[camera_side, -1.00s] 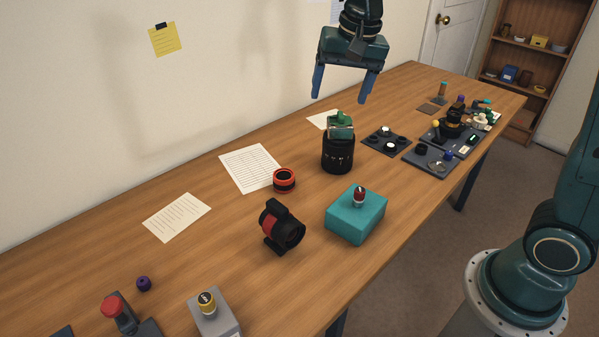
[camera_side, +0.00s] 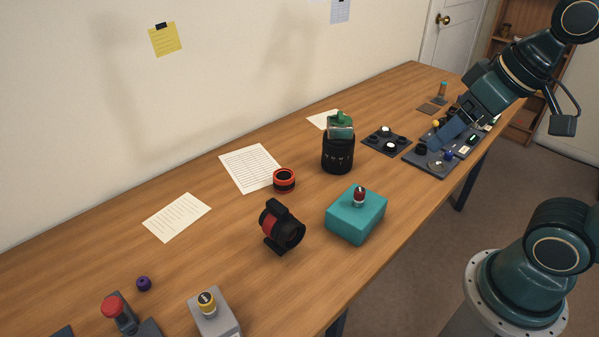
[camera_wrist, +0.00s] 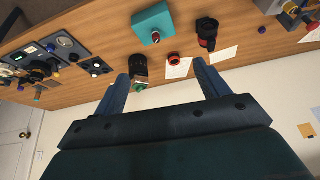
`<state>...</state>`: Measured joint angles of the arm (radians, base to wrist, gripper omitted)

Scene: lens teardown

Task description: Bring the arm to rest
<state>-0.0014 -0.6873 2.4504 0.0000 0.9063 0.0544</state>
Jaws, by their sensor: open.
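My gripper (camera_side: 446,133) shows at the right in the side view, in front of the dark trays at the table's right part. In the wrist view my gripper (camera_wrist: 162,84) has its two blue fingers spread wide, with nothing held between them. The fingers are partly hidden in the side view. The black lens barrel (camera_side: 337,155) stands upright on the table with a green-topped piece on it, apart from the gripper. It also shows beside the left finger in the wrist view (camera_wrist: 138,68).
A teal block (camera_side: 356,216), a black and red clamp-like part (camera_side: 282,228) and a red-black ring (camera_side: 284,180) sit on the wooden table (camera_side: 210,262). Dark trays (camera_side: 430,162) with small parts lie at the right. A grey block (camera_side: 214,318) stands at the front left.

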